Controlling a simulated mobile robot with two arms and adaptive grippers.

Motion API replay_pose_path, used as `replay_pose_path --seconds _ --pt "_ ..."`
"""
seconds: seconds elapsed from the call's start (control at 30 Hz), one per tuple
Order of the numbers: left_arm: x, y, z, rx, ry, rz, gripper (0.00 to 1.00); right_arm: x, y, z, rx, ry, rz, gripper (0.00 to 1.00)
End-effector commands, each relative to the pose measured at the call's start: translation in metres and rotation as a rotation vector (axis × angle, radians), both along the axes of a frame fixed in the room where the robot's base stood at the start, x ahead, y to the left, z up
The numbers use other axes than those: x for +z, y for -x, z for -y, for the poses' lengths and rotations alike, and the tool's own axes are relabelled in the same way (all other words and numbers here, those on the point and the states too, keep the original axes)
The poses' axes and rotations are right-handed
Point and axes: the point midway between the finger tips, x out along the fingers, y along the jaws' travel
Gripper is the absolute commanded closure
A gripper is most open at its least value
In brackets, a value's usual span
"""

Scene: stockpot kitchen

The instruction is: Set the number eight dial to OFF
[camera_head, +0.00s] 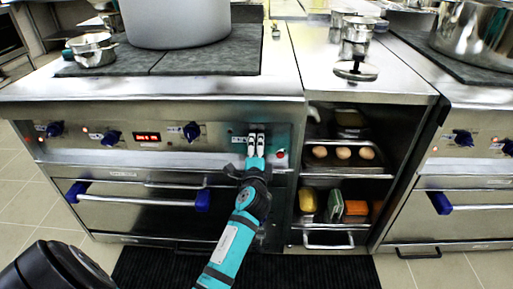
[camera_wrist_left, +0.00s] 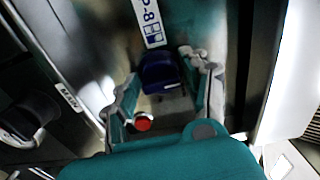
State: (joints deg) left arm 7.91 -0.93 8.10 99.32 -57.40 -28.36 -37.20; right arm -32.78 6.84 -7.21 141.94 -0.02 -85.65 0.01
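The number eight dial (camera_wrist_left: 158,76) is a dark blue knob in the left wrist view, below a white label (camera_wrist_left: 150,22) whose readable part ends in 8. My left gripper (camera_wrist_left: 163,90) has its fingers apart, one on each side of the dial. I cannot tell whether they touch it. In the head view the left gripper (camera_head: 256,140) is at the right end of the range's control panel (camera_head: 222,142) and hides the dial. The dial's setting is not readable. My right gripper is not in view.
A red button (camera_wrist_left: 143,123) is close to the fingers. Other blue dials (camera_head: 191,131) line the panel to the left. Blue-ended oven handles (camera_head: 138,199) are below. Right of the gripper is an open shelf (camera_head: 345,178) with food. A large stockpot (camera_head: 178,20) stands on top.

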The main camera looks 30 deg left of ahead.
Motion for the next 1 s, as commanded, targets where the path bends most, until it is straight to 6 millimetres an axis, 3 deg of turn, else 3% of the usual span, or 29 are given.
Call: replay_pose_path --seconds 0.07,0.37,0.8,1.0 --pt "0.0 0.0 0.0 0.0 -0.001 -0.001 0.41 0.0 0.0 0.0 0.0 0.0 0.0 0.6" --pt "0.0 0.002 0.001 0.0 -0.002 0.0 0.41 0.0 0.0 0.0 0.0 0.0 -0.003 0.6" --pt "-0.001 0.056 0.034 -0.001 0.0 -0.001 0.41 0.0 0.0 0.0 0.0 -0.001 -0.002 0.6" --pt "0.0 0.064 0.039 0.0 -0.001 -0.001 0.41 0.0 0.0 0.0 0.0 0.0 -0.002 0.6"
